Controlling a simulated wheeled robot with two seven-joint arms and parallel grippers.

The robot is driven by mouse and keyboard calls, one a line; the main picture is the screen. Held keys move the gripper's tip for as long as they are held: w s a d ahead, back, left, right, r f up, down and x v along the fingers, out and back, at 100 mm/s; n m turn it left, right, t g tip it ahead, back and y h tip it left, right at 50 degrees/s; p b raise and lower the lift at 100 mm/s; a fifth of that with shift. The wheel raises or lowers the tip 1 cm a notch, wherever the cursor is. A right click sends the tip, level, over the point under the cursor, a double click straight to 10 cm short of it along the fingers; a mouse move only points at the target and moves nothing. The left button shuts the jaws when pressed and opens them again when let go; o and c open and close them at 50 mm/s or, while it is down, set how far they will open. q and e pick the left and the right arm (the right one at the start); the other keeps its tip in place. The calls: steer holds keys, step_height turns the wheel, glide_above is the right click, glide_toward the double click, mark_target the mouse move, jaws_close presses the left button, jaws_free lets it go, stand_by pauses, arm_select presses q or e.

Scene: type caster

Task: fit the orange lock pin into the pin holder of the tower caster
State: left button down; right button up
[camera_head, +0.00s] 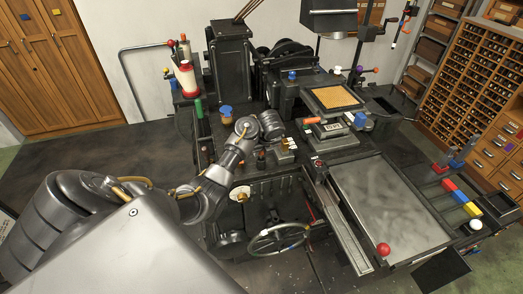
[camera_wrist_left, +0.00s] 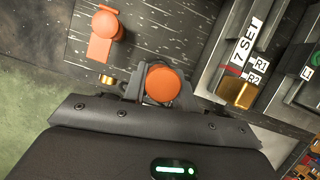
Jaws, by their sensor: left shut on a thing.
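My left gripper (camera_wrist_left: 160,92) is shut around a round orange-headed piece (camera_wrist_left: 164,86), which sits between its fingers in the left wrist view. It appears to be the lock pin; its shank is hidden. A second orange piece (camera_wrist_left: 103,33), with a round end and a flat tab, lies on the dark surface beyond the fingers, to the left and apart from them. In the head view my left gripper (camera_head: 262,155) is small and dark over the front of the black machine bench, partly hidden by my wrist. I cannot pick out the pin holder. My right gripper is not in view.
Labelled metal blocks (camera_wrist_left: 246,55) stand close to the right of the gripper, with a brass piece (camera_wrist_left: 238,91) by them. A small brass ring (camera_wrist_left: 107,79) is at left. The black tower (camera_head: 232,55) rises behind; a handwheel (camera_head: 278,238) is in front.

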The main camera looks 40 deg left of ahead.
arm_select(q)
steer(key=shift+f, duration=0.55)
steer(key=c, duration=1)
jaws_free()
steer(key=shift+c, duration=0.2)
steer(key=p+v, duration=0.1)
steer(key=v, duration=0.9)
steer(key=shift+r+p, duration=0.4)
steer(key=shift+d, duration=0.15)
steer(key=shift+s, duration=0.1)
